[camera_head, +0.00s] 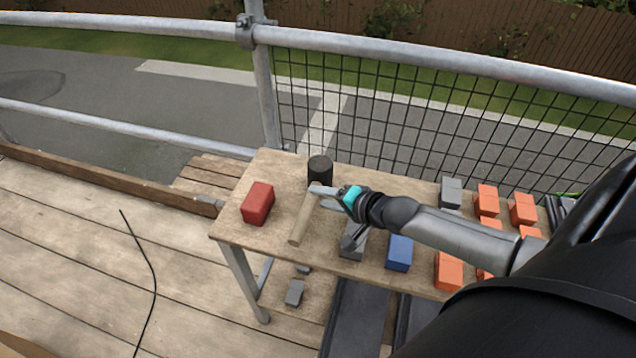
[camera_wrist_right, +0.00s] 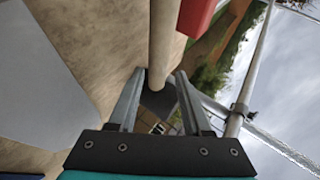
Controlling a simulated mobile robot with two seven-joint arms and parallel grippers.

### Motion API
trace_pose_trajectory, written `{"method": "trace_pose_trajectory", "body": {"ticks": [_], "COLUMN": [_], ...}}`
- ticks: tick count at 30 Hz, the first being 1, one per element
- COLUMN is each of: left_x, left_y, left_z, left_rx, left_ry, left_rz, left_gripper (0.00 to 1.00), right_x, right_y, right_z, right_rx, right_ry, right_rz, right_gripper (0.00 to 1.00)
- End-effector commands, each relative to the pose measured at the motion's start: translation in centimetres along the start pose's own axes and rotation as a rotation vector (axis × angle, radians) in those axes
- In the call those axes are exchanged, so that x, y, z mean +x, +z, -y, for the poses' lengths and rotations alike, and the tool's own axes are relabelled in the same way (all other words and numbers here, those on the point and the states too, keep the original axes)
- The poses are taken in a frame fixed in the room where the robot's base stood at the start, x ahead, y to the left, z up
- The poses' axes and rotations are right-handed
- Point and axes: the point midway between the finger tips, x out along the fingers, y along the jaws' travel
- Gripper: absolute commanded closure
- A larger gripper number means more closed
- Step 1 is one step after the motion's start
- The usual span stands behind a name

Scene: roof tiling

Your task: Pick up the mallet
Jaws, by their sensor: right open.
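The mallet has a black head (camera_head: 320,168) and a light wooden handle (camera_head: 301,222), and lies on the wooden table with the handle toward the front edge. My right gripper (camera_head: 318,196) is at the upper part of the handle, just below the head. In the right wrist view the two fingers of my right gripper (camera_wrist_right: 160,74) are apart, with the handle (camera_wrist_right: 164,35) running between them and the dark head (camera_wrist_right: 158,101) beyond. Whether a finger touches the handle, I cannot tell. My left gripper is not in view.
A red block (camera_head: 257,203) lies left of the handle. A blue block (camera_head: 399,252), a grey trowel-like piece (camera_head: 354,242) and several orange blocks (camera_head: 448,271) lie to the right. A mesh guardrail (camera_head: 400,100) stands behind the table (camera_head: 270,175).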

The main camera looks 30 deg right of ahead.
Motion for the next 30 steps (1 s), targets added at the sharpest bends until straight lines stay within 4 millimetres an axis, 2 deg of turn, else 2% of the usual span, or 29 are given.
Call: {"method": "trace_pose_trajectory", "body": {"ticks": [9,14,21,30], "left_x": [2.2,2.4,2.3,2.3], "left_y": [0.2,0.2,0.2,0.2], "left_z": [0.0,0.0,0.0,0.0], "left_rx": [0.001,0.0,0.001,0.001], "left_ry": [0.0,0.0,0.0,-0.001], "left_rz": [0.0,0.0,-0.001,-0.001], "left_gripper": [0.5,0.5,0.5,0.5], "right_x": [4.0,4.7,4.7,4.7], "right_y": [0.2,0.2,0.2,0.2], "right_z": [-0.4,-0.3,-0.3,-0.3], "right_rx": [0.001,0.0,0.0,0.0], "right_ry": [-0.002,-0.001,0.0,-0.001], "right_rz": [0.0,0.0,0.0,0.0], "right_gripper": [0.51,0.51,0.52,0.86]}}
